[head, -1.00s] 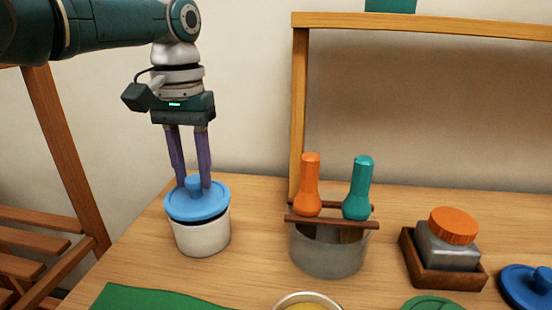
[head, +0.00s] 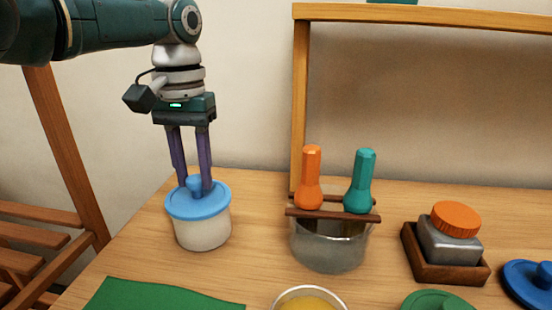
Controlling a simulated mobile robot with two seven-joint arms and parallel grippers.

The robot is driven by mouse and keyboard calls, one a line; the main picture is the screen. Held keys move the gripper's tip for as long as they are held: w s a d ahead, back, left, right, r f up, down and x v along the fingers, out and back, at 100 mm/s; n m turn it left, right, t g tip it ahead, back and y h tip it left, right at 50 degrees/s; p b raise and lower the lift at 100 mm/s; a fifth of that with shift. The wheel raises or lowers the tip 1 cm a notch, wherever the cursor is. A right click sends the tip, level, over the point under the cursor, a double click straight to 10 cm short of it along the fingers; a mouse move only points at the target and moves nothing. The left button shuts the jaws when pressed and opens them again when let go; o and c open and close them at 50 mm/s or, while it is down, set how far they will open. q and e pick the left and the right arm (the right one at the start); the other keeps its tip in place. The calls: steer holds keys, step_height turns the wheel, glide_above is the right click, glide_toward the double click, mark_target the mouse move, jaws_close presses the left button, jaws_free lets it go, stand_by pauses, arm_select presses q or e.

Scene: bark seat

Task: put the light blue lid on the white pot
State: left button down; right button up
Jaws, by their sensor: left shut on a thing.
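The light blue lid (head: 213,206) sits level on top of the white pot (head: 203,234), which stands upright at the left of the table. No dark gap shows between lid and pot rim. My left gripper (head: 194,188) points straight down from above, its two purple fingers shut on the lid's knob. The far side of the lid is partly hidden by the fingers. My right gripper is not in view.
A grey container (head: 328,247) with orange and teal handled tools stands mid-table. A jar with an orange cap (head: 456,219) sits in a wooden tray (head: 447,272). A darker blue lid (head: 530,284) is at right, a green cloth (head: 160,297) in front.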

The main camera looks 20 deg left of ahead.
arm_select(q)
jaws_free()
stand_by(0.5)
steer(key=shift+r, duration=0.1)
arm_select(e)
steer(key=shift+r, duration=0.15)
arm_select(q)
steer(key=shift+r+p, duration=3.4)
steer(key=shift+p, duration=0.4)
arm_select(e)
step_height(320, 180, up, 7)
